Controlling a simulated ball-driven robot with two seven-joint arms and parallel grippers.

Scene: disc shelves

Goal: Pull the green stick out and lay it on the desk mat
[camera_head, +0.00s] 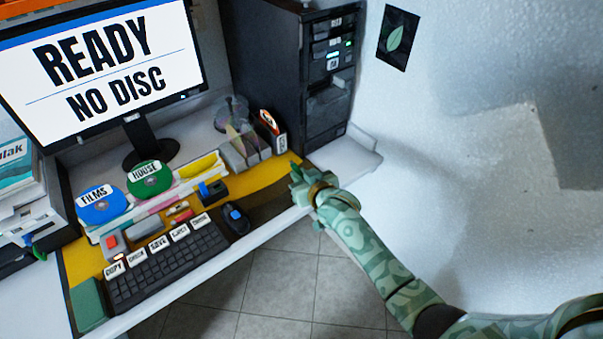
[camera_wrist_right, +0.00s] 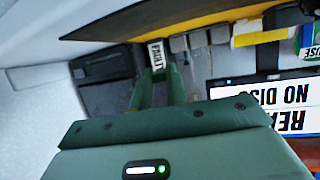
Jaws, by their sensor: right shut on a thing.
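My right gripper (camera_head: 297,171) is at the right end of the desk, by the desk mat's right edge. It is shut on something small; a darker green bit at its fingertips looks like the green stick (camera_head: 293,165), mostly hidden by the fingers. In the right wrist view the gripper (camera_wrist_right: 160,75) points toward a white-labelled box, and the stick cannot be made out between the fingers. The yellow and dark desk mat (camera_head: 268,184) lies under the keyboard and mouse, with a bare strip at its right. My left gripper is not in view.
A black computer tower (camera_head: 285,60) stands behind the gripper. A monitor (camera_head: 100,75) stands at the back left. The desk's front edge is close to my arm.

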